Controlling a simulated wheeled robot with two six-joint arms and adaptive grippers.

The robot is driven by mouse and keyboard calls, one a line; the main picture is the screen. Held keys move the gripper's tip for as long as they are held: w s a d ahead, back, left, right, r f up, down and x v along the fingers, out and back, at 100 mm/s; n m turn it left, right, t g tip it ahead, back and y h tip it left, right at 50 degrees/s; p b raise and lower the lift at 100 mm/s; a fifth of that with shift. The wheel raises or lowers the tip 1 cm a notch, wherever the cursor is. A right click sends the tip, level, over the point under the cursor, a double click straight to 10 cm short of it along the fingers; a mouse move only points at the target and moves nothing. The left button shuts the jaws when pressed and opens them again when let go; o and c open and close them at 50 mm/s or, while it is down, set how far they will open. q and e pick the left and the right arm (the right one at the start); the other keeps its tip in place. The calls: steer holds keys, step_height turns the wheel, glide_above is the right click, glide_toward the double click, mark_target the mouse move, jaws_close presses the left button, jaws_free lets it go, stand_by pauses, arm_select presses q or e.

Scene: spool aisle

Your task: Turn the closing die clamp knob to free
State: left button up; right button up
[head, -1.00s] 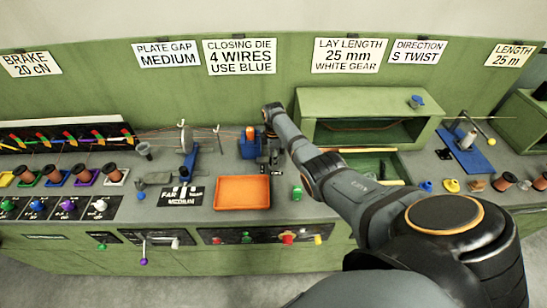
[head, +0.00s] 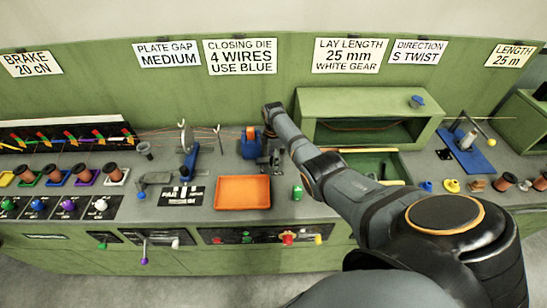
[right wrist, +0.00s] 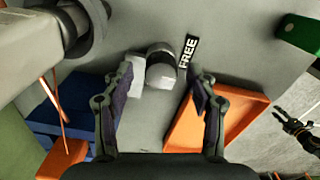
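The closing die clamp's blue block (head: 249,147) with an orange part stands behind the orange tray. In the right wrist view the blue block (right wrist: 50,125) is at lower left. A grey, round-ended knob (right wrist: 160,66) with a pale bar on its left sits beside a black FREE label (right wrist: 188,51). My right gripper (right wrist: 162,78) is open, its fingers on either side of the knob with gaps showing; I cannot tell any contact. In the head view my right gripper (head: 269,161) is small beside the blue block. A dark gripper, apparently my left (right wrist: 297,127), shows at the right edge.
The orange tray (head: 219,192) lies just in front of the clamp, with a green item (head: 297,191) to its right. Thin wires run in from the left. A green housing (head: 350,105) stands to the right behind my arm.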

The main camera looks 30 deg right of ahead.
step_height(320, 180, up, 12)
stand_by(0.6)
